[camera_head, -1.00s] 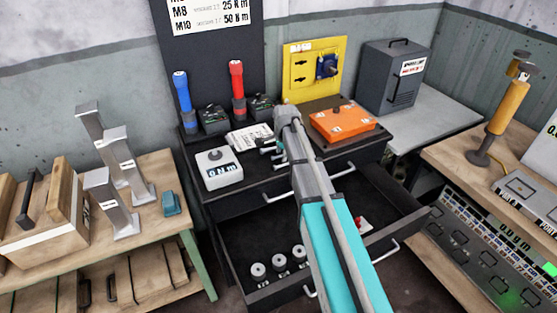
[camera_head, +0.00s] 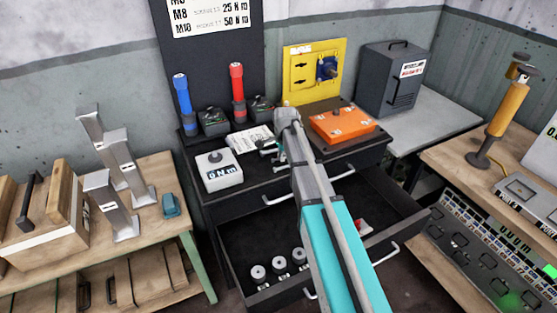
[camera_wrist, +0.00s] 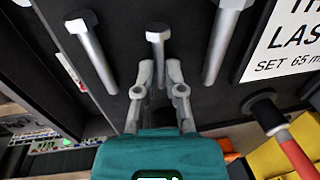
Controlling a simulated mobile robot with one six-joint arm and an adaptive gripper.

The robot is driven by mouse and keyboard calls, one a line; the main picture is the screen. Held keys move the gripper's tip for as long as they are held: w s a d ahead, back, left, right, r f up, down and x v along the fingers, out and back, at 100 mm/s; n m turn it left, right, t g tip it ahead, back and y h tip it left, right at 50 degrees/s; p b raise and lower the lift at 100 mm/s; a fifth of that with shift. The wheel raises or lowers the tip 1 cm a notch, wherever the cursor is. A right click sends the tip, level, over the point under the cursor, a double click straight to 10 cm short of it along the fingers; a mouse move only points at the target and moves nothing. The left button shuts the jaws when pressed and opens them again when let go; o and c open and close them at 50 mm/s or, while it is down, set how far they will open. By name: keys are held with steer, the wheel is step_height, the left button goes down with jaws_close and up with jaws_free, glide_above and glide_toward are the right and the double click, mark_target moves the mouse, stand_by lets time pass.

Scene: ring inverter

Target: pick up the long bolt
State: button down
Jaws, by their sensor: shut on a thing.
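Three silver hex-head bolts show in the wrist view against a dark surface. The middle bolt (camera_wrist: 158,40) has its shank between my fingertips, and my gripper (camera_wrist: 160,68) is shut on it. The left bolt (camera_wrist: 96,58) and the right bolt (camera_wrist: 218,45) lie outside the fingers, apart from them. The middle bolt shows less length than the other two; I cannot tell whether the bolt at my fingers is lifted. In the head view my arm hides the fingertips and most of the bolts.
A white torque readout (camera_head: 219,171), an orange box (camera_head: 342,124) and a yellow panel (camera_head: 312,70) stand on the black cabinet. Its drawer (camera_head: 245,235) is open below, with several round weights. In the wrist view a red-handled tool (camera_wrist: 290,145) is at lower right.

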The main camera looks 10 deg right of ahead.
steer(key=shift+r, duration=0.15)
step_height(320, 180, up, 3)
steer(key=p, duration=0.3)
steer(key=s+r+p, duration=0.9)
steer(key=s+p, duration=0.1)
steer(key=s, duration=0.4)
steer(key=shift+r, duration=0.35)
steer(key=shift+a, duration=0.15)
stand_by(0.6)
